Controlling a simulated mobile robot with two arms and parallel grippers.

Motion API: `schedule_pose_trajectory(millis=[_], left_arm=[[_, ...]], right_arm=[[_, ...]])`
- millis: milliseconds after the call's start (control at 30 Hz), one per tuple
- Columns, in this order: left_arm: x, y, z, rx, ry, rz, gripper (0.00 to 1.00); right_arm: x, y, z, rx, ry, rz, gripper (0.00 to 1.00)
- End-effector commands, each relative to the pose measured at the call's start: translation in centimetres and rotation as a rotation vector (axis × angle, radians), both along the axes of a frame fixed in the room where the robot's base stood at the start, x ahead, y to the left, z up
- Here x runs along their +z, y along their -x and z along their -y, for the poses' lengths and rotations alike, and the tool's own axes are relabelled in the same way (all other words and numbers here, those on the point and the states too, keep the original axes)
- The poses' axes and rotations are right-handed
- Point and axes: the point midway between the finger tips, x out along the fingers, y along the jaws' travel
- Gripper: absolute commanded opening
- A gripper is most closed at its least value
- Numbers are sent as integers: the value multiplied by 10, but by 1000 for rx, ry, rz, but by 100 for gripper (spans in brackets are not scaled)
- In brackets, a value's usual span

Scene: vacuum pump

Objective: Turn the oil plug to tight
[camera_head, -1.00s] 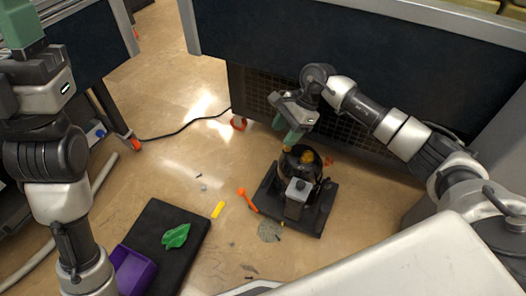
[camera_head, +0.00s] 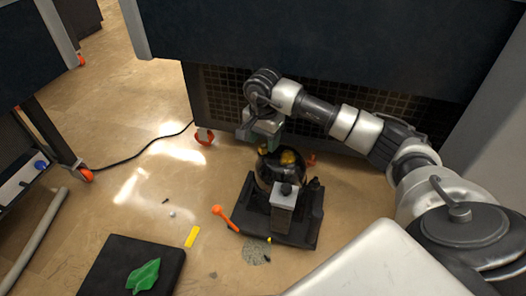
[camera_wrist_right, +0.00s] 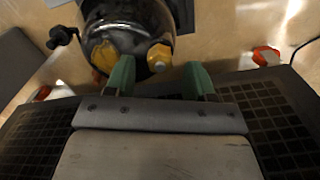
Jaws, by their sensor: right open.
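The vacuum pump (camera_head: 283,190) stands on a dark base on the floor, with a dark round body and a grey block at its front. The oil plug is a yellow hexagonal knob (camera_wrist_right: 159,57) on the pump body, and it shows small in the head view (camera_head: 288,157). My right gripper (camera_wrist_right: 160,65) is open, with one green finger on each side of the plug's near edge. I cannot tell whether the fingers touch it. In the head view the right gripper is behind the pump and its fingertips are partly hidden. My left gripper is out of view.
An orange tool (camera_head: 224,216) and a yellow piece (camera_head: 192,236) lie left of the pump. A dark cabinet (camera_head: 330,60) with a grille stands close behind the pump.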

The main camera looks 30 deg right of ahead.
Motion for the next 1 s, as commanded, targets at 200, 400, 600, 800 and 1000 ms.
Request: schedule_pose_trajectory(millis=[200, 400, 600, 800, 1000], left_arm=[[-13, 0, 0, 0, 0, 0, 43], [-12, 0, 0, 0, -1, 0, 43], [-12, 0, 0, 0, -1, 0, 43], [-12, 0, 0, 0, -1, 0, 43], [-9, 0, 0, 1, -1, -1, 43]], right_arm=[[-19, 0, 0, -1, -1, 0, 54], [-18, 0, 0, -1, -1, 0, 54], [-18, 0, 0, -1, -1, 0, 36], [-18, 0, 0, -1, -1, 0, 5], [-17, 0, 0, -12, -1, 0, 5]])
